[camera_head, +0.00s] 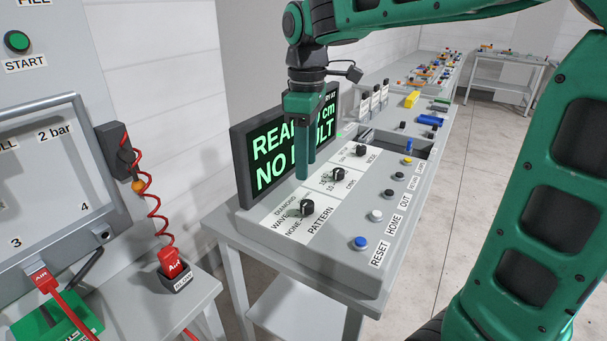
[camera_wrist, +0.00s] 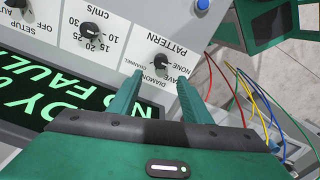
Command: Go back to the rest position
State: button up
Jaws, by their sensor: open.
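My gripper (camera_head: 306,172) is above the control panel (camera_head: 343,252), pointing down, in front of the screen. In the wrist view my gripper (camera_wrist: 162,92) shows two green fingers apart with nothing between them. The black PATTERN knob (camera_head: 307,207) stands just below the fingertips in the head view. In the wrist view the PATTERN knob (camera_wrist: 166,61) lies beyond the gap between the fingers, and they look clear of it. The cm/s knob (camera_head: 338,174) and the setup knob (camera_head: 361,151) are farther back. My green arm reaches in from the upper right.
The screen (camera_head: 285,146) reads green text with "NO FAULT", partly hidden by my gripper. A blue RESET button (camera_head: 360,243) and several other buttons line the panel's right side. A grey cabinet (camera_head: 50,130) and a red coiled hose (camera_head: 152,205) stand left. Open floor lies right.

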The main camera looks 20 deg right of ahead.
jog(key=shift+r, duration=0.4)
jog(key=s+d+f+m, duration=0.6)
jog(key=s+d+m, duration=0.2)
jog(key=s, duration=0.4)
jog(key=s+d+f+m, duration=0.7)
jog(key=s+d+m, duration=0.1)
jog(key=s, duration=0.4)
jog(key=shift+d+m, duration=0.4)
jog(key=shift+d, duration=0.2)
